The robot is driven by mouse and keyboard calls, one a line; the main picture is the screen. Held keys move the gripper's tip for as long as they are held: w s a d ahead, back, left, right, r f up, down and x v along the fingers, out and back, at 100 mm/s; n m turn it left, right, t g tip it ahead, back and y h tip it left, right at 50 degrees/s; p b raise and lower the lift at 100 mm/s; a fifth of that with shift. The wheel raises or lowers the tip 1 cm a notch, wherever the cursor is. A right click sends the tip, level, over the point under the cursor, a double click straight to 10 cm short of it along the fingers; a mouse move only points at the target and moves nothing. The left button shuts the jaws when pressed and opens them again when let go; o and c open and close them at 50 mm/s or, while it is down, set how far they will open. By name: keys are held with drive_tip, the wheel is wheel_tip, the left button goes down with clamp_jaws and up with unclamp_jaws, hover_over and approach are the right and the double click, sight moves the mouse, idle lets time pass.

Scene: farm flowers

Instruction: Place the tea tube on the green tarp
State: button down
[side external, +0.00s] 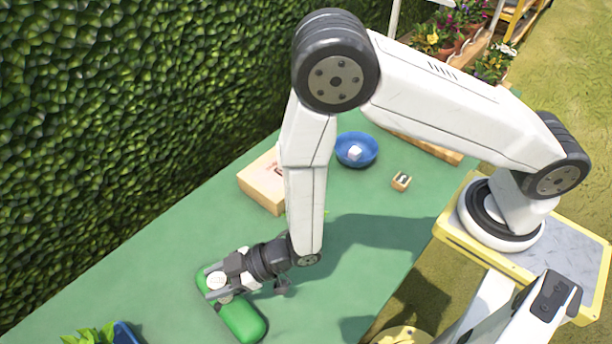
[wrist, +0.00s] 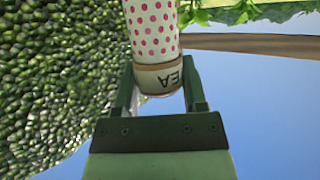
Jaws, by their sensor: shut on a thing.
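The tea tube (wrist: 155,35) is white with pink dots, a brown band and dark lettering, in the wrist view. My gripper (wrist: 157,85) is shut on it near the banded end, one finger on each side; the rest runs out of the frame. In the side view my gripper (side external: 215,284) is low at the front left, with a small pale round end of the tube between its fingers. The green tarp (side external: 170,250) covers the table. I cannot tell whether the tube touches it.
A bright green rounded object (side external: 243,318) lies beside and partly under my gripper. A wooden box (side external: 262,183), a blue bowl (side external: 370,150) with a white cube and a small wooden item (side external: 401,181) stand farther back. A leafy plant (side external: 90,335) is at front left. A hedge (side external: 120,110) borders the left.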

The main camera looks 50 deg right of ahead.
drive_tip(key=shift+f, duration=0.3)
drive_tip(key=shift+f, duration=0.15)
drive_tip(key=shift+c, duration=0.7)
unclamp_jaws()
drive_tip(key=v, duration=1.2)
